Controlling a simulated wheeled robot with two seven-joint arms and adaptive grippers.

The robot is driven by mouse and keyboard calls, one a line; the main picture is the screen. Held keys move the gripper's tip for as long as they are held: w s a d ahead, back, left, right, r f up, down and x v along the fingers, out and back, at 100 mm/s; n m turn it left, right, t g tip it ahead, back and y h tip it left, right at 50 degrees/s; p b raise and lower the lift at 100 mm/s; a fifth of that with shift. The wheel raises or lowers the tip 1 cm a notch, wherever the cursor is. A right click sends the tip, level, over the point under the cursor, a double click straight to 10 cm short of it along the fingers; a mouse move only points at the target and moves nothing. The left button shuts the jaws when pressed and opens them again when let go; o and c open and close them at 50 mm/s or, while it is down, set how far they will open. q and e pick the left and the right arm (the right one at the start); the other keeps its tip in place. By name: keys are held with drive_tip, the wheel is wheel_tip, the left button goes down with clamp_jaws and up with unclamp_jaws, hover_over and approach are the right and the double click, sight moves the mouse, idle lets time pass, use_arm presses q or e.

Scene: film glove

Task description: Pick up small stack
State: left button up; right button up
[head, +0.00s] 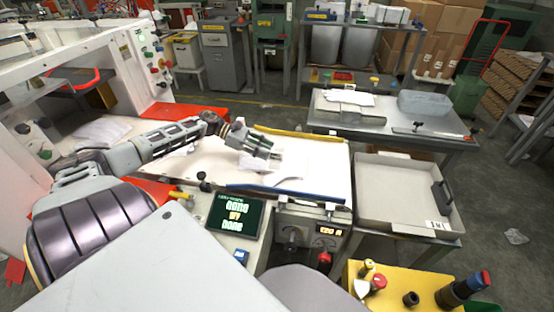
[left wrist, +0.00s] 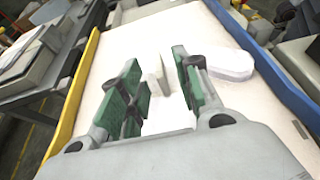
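My left gripper (head: 266,150) is low over the pale work surface (head: 195,165), between a yellow rail and a blue rail. In the left wrist view its green-padded fingers (left wrist: 160,85) are apart. A thin white stack (left wrist: 168,116) shows between and below them, partly hidden by the fingers; I cannot tell whether they touch it. Another white, rounded flat piece (left wrist: 227,64) lies beside the fingers toward the blue rail. In the head view a white piece (head: 284,181) lies just below the gripper. My right gripper is in neither view.
The yellow rail (head: 300,133) and blue rail (head: 280,190) bound the surface. An empty grey tray (head: 395,195) stands to the right. A lit display (head: 234,215) sits in front.

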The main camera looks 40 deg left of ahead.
sight(277, 154)
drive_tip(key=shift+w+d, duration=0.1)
use_arm(q)
drive_tip(key=shift+w+d+f, duration=0.2)
drive_tip(key=shift+w+d, duration=0.15)
drive_tip(key=shift+d, duration=0.25)
drive_tip(key=shift+b+x, duration=0.3)
drive_tip(key=shift+x, duration=1.5)
drive_tip(key=shift+w+d, duration=0.1)
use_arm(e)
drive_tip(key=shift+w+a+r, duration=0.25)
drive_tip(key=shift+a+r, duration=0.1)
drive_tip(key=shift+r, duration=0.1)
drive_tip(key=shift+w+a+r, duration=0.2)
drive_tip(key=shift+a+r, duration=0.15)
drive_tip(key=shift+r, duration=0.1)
use_arm(q)
drive_tip(key=shift+c, duration=0.5)
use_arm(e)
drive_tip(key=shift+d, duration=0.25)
